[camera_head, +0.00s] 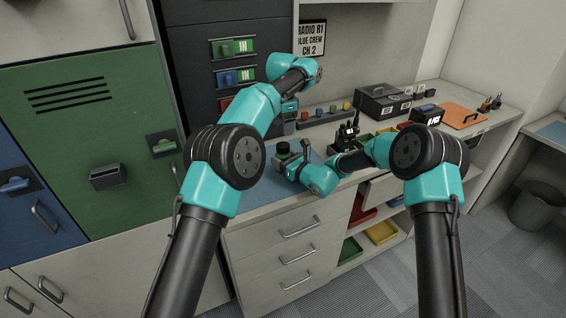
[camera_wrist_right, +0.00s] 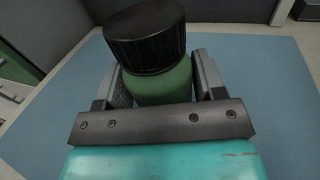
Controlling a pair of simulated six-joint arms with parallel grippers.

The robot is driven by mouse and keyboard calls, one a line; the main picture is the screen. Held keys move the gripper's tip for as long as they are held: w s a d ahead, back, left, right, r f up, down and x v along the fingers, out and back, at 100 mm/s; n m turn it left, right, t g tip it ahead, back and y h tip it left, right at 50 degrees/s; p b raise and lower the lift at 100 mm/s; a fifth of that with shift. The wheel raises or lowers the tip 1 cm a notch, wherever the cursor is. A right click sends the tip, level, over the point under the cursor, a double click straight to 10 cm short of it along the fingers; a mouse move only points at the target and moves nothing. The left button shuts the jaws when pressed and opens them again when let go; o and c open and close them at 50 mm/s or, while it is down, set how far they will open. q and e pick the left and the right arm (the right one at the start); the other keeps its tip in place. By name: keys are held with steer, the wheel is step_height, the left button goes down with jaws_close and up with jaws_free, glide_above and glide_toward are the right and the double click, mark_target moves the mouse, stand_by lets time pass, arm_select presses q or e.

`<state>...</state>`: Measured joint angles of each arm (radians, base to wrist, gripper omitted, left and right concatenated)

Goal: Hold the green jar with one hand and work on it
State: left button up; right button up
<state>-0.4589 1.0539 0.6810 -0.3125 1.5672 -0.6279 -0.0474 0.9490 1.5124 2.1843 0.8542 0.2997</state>
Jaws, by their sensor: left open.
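The green jar (camera_wrist_right: 165,84) has a ribbed black lid (camera_wrist_right: 146,36) and stands between the two fingers of my right gripper (camera_wrist_right: 163,88) in the right wrist view. Both fingers sit close against its sides, so the gripper looks shut on it. The jar leans slightly in that picture. In the head view the right gripper (camera_head: 294,163) is low over the blue mat (camera_head: 262,182), with the jar's dark lid (camera_head: 283,148) showing there. My left gripper (camera_head: 289,122) is higher, above and behind the jar, and open; its fingers are small and partly hidden by my arm.
A row of colored buttons (camera_head: 325,114) lies behind on the counter. A black radio (camera_head: 348,133), a black case (camera_head: 383,101) and an orange clipboard (camera_head: 459,115) stand to the right. Green and blue lockers (camera_head: 75,110) are at left. Drawers (camera_head: 290,250) are below the counter.

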mark_target(283, 145)
jaws_close()
arm_select(q)
steer(key=m, duration=2.2)
steer(key=shift+f, duration=0.15)
steer(key=shift+f, duration=3.9)
steer(key=shift+c, duration=0.4)
